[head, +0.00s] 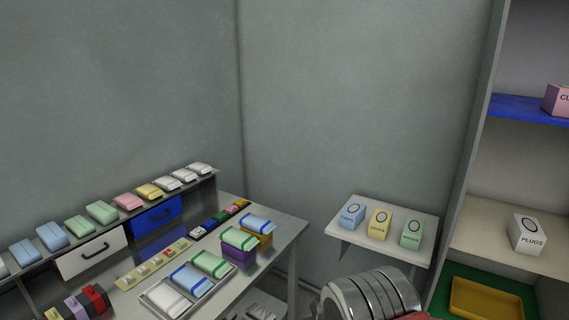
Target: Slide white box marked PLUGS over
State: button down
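The white box marked PLUGS (527,234) stands on the beige middle shelf (480,236) of the shelf unit at the right. Its label faces forward, and a dark ring mark shows on its sloping upper face. The shelf has bare room to the left of the box. The fingers of my gripper do not show in the head view, so I cannot see whether it is open or shut.
A pink box (558,100) sits on the blue shelf (515,107) above. A yellow tray (486,300) lies on the green shelf below. A small wall shelf (343,233) holds blue, yellow and green boxes. A bench with packets and drawers (92,254) fills the left.

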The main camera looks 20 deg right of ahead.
aim_at(525, 234)
jog(key=z, duration=0.35)
jog(key=i, duration=0.5)
jog(key=z, duration=0.9)
jog(key=i, duration=0.75)
jog(key=z, duration=0.45)
